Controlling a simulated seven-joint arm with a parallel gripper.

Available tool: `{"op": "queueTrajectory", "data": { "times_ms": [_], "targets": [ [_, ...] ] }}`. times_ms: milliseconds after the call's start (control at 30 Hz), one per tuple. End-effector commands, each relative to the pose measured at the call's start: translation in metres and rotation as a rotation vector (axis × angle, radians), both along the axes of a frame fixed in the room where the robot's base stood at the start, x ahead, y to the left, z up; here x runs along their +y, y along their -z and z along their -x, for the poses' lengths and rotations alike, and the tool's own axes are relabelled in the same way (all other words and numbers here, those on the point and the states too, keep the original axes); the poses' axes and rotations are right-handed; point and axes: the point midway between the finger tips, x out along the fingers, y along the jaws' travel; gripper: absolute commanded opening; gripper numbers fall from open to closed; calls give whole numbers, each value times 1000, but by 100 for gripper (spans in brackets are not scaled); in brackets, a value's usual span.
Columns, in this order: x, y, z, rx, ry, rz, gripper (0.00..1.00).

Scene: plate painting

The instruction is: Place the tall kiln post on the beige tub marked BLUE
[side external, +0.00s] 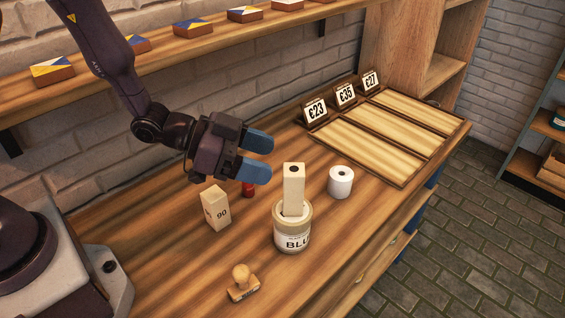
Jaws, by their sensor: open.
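The beige tub (292,238), with "BLU" visible on its label, stands upright on the wooden bench. A tall pale block with a dark hole in its top, the kiln post (293,187), stands upright on the tub. My gripper (266,157) is open and empty, with its blue fingers apart, to the upper left of the post. The fingers do not appear to touch the post. The far part of the tub's top is hidden behind the post.
A pale block marked 90 (216,208), a red object (248,188) partly under my gripper, a white roll (341,181) and a wooden stamp (242,284) stand around the tub. A divided tray (385,152) with price signs is at the back right. A shelf (200,50) holds tiles.

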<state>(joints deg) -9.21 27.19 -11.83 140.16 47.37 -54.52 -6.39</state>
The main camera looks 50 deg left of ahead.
Motion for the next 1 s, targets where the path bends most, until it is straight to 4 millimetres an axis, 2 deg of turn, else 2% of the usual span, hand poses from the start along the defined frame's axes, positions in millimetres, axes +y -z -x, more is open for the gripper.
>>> {"op": "queueTrajectory", "data": {
  "times_ms": [167, 367, 467, 567, 633, 700, 800, 867, 1000],
  "targets": [
    [9, -5, 9, 0, -1, -1, 64],
    [15, -9, 7, -2, -22, -34, 64],
    [31, -21, -1, 1, -97, -135, 64],
    [60, -44, -6, 26, -241, -274, 64],
    [84, -64, -2, 65, -364, -357, 64],
    [104, -85, 10, 120, -481, -407, 64],
    [124, -108, 35, 214, -614, -430, 64],
    [131, -120, 53, 275, -676, -425, 64],
    [135, -142, 102, 433, -764, -369, 64]
  ]
}}
